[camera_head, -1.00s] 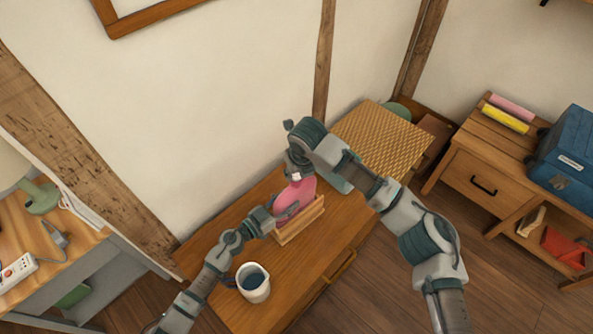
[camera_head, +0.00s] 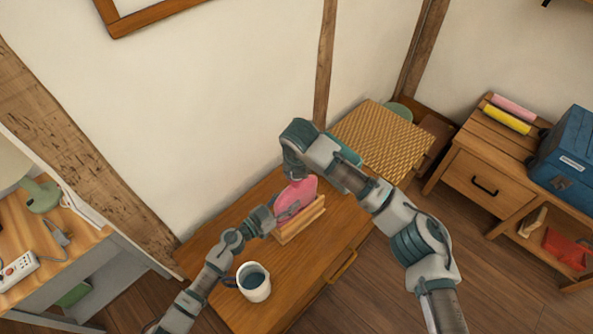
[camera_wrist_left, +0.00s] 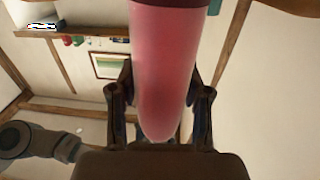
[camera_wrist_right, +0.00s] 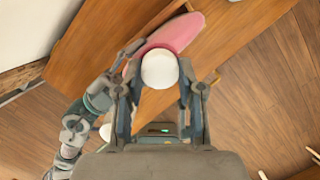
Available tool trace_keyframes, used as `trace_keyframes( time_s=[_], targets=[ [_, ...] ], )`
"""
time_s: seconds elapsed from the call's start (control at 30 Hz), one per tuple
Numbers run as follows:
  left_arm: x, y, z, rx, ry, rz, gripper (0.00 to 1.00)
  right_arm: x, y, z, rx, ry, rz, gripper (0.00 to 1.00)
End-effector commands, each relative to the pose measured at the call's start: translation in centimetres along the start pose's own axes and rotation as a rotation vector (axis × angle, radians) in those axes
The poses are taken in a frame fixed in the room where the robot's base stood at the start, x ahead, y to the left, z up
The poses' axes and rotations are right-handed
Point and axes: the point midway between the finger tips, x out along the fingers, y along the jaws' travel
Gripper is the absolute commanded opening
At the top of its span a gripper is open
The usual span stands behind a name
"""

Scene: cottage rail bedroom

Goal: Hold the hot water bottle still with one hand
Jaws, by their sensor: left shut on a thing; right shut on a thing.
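The pink hot water bottle (camera_head: 301,194) stands in a wooden holder (camera_head: 301,223) on the wooden cabinet. My left gripper (camera_head: 284,213) is shut on the bottle from the left. In the left wrist view the pink body (camera_wrist_left: 164,70) sits between both fingers. My right gripper (camera_head: 296,172) is above the bottle's upper end. In the right wrist view it is shut on a white round cap (camera_wrist_right: 160,69), with the pink bottle (camera_wrist_right: 177,34) behind it. I cannot tell whether the cap is seated on the bottle. The bottle's neck is hidden in the head view.
A mug of bluish liquid (camera_head: 254,283) stands on the cabinet (camera_head: 213,252) near my left forearm. A woven surface (camera_head: 381,140) lies at the cabinet's far end. The wall (camera_head: 220,100) is close behind. A side table (camera_head: 485,188) with a blue box (camera_head: 572,147) stands right.

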Motion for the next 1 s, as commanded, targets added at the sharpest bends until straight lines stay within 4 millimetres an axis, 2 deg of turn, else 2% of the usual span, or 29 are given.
trace_keyframes(
  time_s=[0.57, 0.6, 0.67, 0.7, 1.0],
  targets=[
    [-0.07, -0.1, 0.08, -0.002, 0.0, -0.002, 0.0, 0.21, -0.18, -0.03, 0.002, 0.003, -0.005, 0.0],
    [-0.07, -0.11, 0.07, -0.002, 0.0, -0.002, 0.0, 0.21, -0.19, -0.04, 0.002, 0.003, -0.005, 0.45],
    [-0.07, -0.11, 0.07, -0.001, 0.0, -0.002, 0.0, 0.2, -0.17, -0.04, 0.002, 0.003, -0.005, 0.6],
    [-0.07, -0.1, 0.07, -0.001, 0.0, -0.002, 0.0, 0.19, -0.15, -0.04, 0.001, 0.003, -0.004, 0.63],
    [-0.06, -0.08, 0.06, 0.001, -0.001, -0.002, 0.0, -0.06, -0.04, 0.02, 0.0, 0.001, -0.002, 0.63]
  ],
)
